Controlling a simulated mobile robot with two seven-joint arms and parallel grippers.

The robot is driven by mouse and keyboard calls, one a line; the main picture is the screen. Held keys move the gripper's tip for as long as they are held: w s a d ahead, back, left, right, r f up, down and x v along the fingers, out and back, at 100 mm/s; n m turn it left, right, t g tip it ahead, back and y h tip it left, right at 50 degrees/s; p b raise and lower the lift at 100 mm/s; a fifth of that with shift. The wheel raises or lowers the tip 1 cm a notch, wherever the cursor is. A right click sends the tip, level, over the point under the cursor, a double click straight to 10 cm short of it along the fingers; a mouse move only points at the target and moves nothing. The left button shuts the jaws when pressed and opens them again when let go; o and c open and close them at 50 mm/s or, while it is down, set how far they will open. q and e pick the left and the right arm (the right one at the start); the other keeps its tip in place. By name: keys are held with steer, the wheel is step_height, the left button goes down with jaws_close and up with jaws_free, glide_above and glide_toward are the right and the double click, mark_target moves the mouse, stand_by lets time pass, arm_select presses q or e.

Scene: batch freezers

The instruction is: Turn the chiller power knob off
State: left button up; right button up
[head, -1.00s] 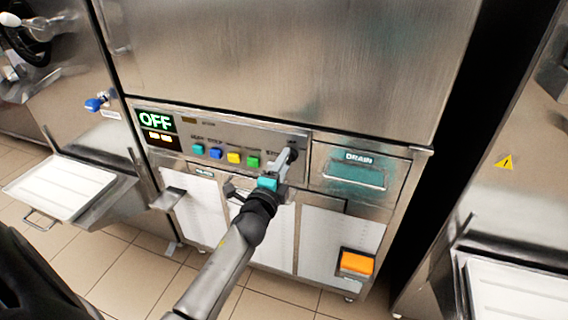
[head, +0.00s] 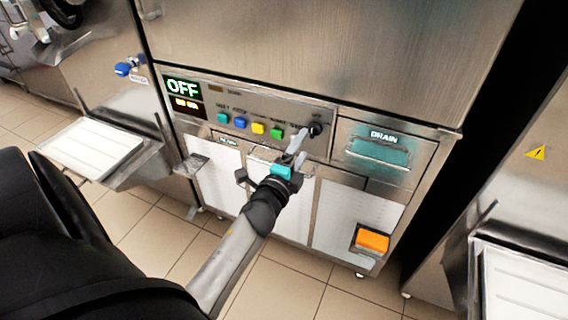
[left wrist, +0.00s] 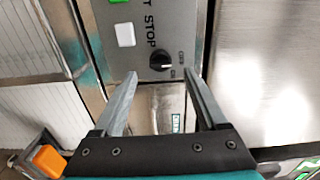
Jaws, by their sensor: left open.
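The chiller's black round power knob (head: 316,129) sits at the right end of the control panel (head: 228,105). In the left wrist view the knob (left wrist: 160,60) shows a light pointer line, with small ON/OFF lettering beside it. The panel display (head: 183,88) reads OFF. My left gripper (head: 299,142) is open, just in front of and slightly below-left of the knob in the head view. In the left wrist view its two fingers (left wrist: 160,74) are spread, with the knob beyond the gap between their tips. Nothing is held. My right gripper is not in view.
Several coloured buttons (head: 258,128) lie left of the knob. A DRAIN drawer (head: 379,150) is right of it, and an orange block (head: 372,240) is low on the front. Neighbouring machines with white trays (head: 95,145) stand on both sides. Tiled floor lies in front.

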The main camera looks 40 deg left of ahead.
arm_select(q)
steer(key=v, duration=1)
steer(key=shift+s+p, duration=0.2)
steer(key=shift+p, duration=0.15)
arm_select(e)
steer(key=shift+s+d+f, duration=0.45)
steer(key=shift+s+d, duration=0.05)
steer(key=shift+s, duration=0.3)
arm_select(q)
steer(key=shift+d+f, duration=0.1)
steer(key=shift+d, duration=0.05)
